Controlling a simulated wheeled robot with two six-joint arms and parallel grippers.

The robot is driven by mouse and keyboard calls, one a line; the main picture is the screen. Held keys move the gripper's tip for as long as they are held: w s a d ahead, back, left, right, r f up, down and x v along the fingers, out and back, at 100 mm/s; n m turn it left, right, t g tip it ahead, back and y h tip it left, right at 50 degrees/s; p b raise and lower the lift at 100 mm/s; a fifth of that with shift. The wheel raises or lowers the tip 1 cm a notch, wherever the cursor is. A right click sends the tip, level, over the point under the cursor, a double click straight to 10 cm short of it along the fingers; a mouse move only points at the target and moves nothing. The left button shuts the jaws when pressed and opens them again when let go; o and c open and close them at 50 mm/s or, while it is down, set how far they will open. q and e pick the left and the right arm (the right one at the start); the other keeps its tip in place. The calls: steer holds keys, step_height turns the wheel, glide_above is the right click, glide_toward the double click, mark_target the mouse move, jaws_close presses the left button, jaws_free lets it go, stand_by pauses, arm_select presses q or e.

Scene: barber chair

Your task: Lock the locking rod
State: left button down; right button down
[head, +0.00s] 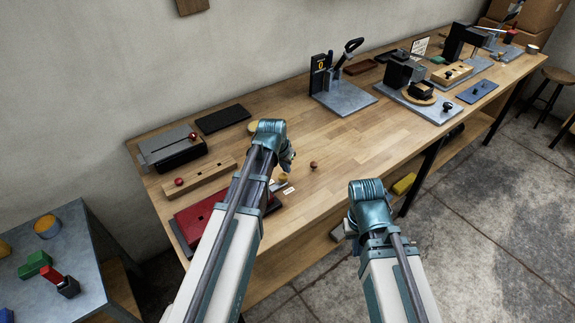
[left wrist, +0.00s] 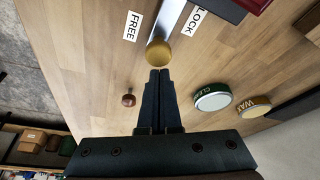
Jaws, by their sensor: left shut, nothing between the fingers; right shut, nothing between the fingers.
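The locking rod (left wrist: 170,23) is a flat metal bar ending in a brass-coloured ball knob (left wrist: 158,52). In the left wrist view it lies between a FREE label (left wrist: 132,26) on its left and a LOCK label (left wrist: 199,21) on its right, touching neither. In the head view the knob (head: 283,177) shows just below my left gripper (head: 288,166). The shut, empty left fingers (left wrist: 157,72) point at the knob, with their tips right beside it; contact cannot be told. My right gripper (head: 346,232) is shut and empty by the bench's front edge.
A small brown knob (left wrist: 128,99), a green-rimmed CLEAR tin (left wrist: 212,97) and a yellow WAX tin (left wrist: 253,106) are nearby. The bench's middle (head: 350,140) is clear; fixtures (head: 340,95) stand farther back.

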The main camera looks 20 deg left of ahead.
mark_target(276, 184)
arm_select(q)
steer(key=s+a, duration=0.2)
steer(key=s, duration=0.1)
steer(key=shift+s+a, duration=0.25)
steer(key=shift+a, duration=0.05)
steer(key=shift+w, duration=0.2)
steer(key=shift+w+d+r, duration=0.15)
steer(key=shift+w, duration=0.5)
steer(key=w, duration=0.2)
steer(key=shift+w+d+r+p, duration=0.2)
steer(key=shift+w+d+p, duration=0.05)
steer(key=shift+w+p, duration=0.1)
steer(key=p+v, duration=0.9)
steer(key=v, duration=0.1)
steer(key=shift+s, duration=0.15)
